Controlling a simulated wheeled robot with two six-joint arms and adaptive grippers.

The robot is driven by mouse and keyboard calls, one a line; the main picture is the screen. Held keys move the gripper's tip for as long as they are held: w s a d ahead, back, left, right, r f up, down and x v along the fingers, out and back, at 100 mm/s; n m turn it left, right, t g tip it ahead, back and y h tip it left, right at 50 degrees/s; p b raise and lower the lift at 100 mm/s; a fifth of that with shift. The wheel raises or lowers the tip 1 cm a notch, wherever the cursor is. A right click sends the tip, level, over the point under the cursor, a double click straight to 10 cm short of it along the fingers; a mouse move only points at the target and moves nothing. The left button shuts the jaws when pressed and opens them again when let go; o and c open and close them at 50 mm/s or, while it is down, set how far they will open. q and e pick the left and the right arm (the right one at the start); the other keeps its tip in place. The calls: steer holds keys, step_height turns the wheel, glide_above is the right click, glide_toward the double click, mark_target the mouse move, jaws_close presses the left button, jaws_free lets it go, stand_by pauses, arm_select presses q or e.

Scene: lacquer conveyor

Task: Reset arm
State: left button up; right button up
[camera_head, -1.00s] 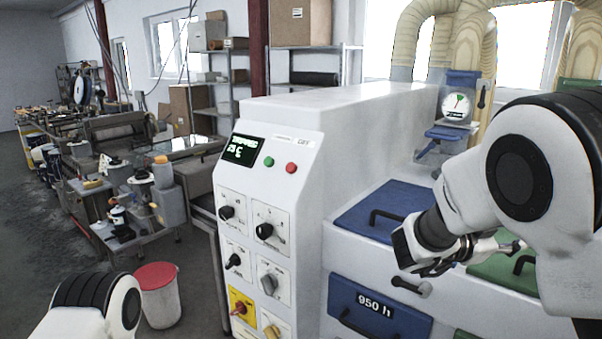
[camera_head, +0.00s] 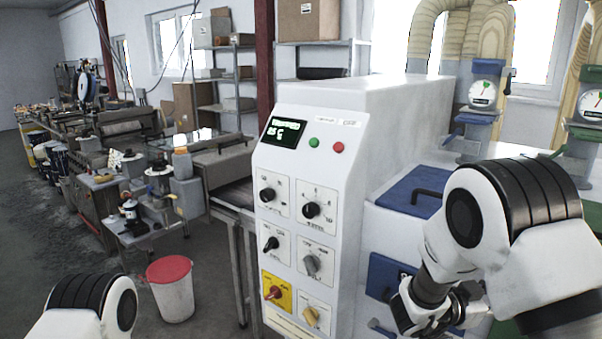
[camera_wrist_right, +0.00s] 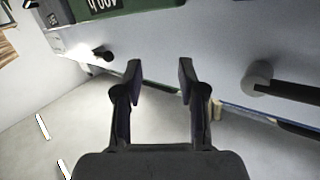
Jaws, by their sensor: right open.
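My right arm comes in from the right in the head view, bent in front of the white machine, with its wrist low by the blue drawer fronts. In the right wrist view my right gripper (camera_wrist_right: 158,80) is open, its two dark fingers apart with nothing between them. Of my left arm only a white and black joint shows at the bottom left of the head view; the left gripper is out of sight.
The white control cabinet (camera_head: 345,215) carries knobs, switches and a lit display (camera_head: 285,133). A bin with a red lid (camera_head: 171,285) stands on the floor to its left. A conveyor line (camera_head: 110,140) runs back along the left. Grey floor (camera_head: 60,240) is open at the left.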

steer(key=s+a+f+n+t+y+b, duration=0.15)
steer(key=s+f+n, duration=0.25)
steer(key=f, duration=0.7)
steer(key=s+f+n+y+b, duration=0.3)
steer(key=s+f+n, duration=0.1)
steer(key=f, duration=0.8)
steer(key=s+a+f+n+t+y+b, duration=0.1)
steer(key=s+f+n+y+b, duration=0.2)
steer(key=f, duration=0.8)
steer(key=s+a+f+n+g+y, duration=0.3)
steer(key=s+a+f+y, duration=0.1)
steer(key=s+a, duration=0.3)
steer(key=s+a+f+n+g+y, duration=0.2)
steer(key=s+a, duration=0.4)
steer(key=s, duration=0.6)
steer(key=f+g+y, duration=0.1)
steer(key=y, duration=0.1)
steer(key=shift+s+a+f+n+y+p, duration=0.25)
steer(key=shift+a+f+n+y+p, duration=0.05)
steer(key=shift+a+f+n+y, duration=0.1)
steer(key=shift+d, duration=0.1)
